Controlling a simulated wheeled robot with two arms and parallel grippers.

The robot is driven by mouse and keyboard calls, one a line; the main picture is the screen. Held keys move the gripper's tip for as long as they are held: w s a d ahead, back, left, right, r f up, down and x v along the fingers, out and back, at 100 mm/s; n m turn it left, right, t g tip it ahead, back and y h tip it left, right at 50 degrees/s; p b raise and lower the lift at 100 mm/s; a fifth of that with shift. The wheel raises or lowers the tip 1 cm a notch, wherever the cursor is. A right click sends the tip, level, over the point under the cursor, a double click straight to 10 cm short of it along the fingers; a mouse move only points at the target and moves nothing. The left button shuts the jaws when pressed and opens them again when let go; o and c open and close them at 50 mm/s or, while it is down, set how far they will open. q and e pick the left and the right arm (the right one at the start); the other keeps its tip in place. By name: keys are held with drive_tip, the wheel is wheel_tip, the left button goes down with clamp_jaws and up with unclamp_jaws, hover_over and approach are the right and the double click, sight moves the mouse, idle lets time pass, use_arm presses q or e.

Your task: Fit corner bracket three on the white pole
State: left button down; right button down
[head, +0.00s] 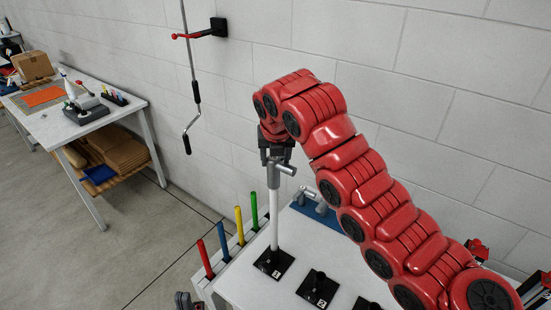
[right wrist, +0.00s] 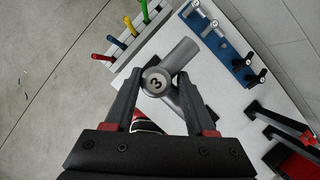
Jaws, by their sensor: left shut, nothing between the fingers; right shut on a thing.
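The white pole (head: 274,222) stands upright on a black base marked 1 (head: 274,263). The grey corner bracket (head: 280,168) is at the pole's top; it shows the number 3 in the right wrist view (right wrist: 156,81). My right gripper (head: 275,152) is shut on this bracket from above, with its fingers on both sides of it (right wrist: 159,98). The bracket's lower tube lines up with the pole top; I cannot tell how far it is around it. My left gripper (head: 187,300) is shut and empty, low at the picture's bottom edge, left of the white table.
Black base 2 (head: 317,289) stands right of the pole. A blue rack with grey parts (right wrist: 229,45) is behind. Red, blue, yellow and green handles stand in a rack (right wrist: 133,46) at the table's left edge. A crank (head: 191,120) hangs on the wall.

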sight(275, 169)
drive_tip(key=shift+f+b, duration=1.65)
drive_tip(key=shift+f, duration=0.15)
drive_tip(key=shift+c, duration=0.7)
unclamp_jaws()
drive_tip(key=shift+r, duration=0.15)
